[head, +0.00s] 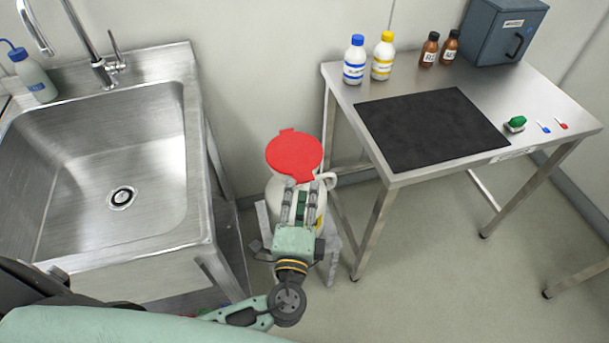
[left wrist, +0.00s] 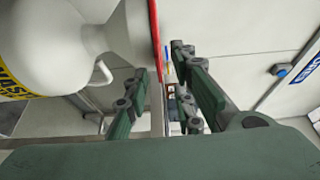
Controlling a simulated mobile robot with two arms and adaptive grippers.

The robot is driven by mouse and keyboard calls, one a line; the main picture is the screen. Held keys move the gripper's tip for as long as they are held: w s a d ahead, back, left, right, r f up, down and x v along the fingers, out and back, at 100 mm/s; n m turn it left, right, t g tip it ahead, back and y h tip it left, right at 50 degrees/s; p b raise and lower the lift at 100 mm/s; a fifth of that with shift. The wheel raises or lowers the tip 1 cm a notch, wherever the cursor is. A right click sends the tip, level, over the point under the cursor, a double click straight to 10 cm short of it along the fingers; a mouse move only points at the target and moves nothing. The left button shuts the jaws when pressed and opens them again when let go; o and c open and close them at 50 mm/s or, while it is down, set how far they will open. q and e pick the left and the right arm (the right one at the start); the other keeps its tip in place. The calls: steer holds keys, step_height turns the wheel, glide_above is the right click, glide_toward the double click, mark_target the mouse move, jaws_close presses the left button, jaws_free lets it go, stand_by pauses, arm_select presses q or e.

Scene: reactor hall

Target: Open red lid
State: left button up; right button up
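The red lid (head: 294,153) is a round disc with a small tab at its far edge. It lies across the top of a white container (head: 279,188) with a yellow label and a side handle. In the left wrist view the lid (left wrist: 154,22) shows edge-on as a thin red strip beside the white body (left wrist: 62,48). My left gripper (head: 299,184) is at the near edge of the lid, its fingers apart and nothing visibly held. The fingers (left wrist: 160,62) also show in the wrist view, with the lid's edge close to the tips; contact cannot be told. My right gripper is not seen.
The container stands on a small grey stool (head: 333,262) between a steel sink (head: 196,180) and a steel table (head: 345,92). The table holds a black mat (head: 432,128), bottles (head: 354,60), a blue-grey box (head: 500,32) and small items.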

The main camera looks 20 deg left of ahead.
mark_target(304, 179)
arm_select(q)
steer(key=shift+p+x, duration=0.35)
steer(key=shift+x, duration=2.05)
steer(key=shift+f, duration=0.1)
jaws_close()
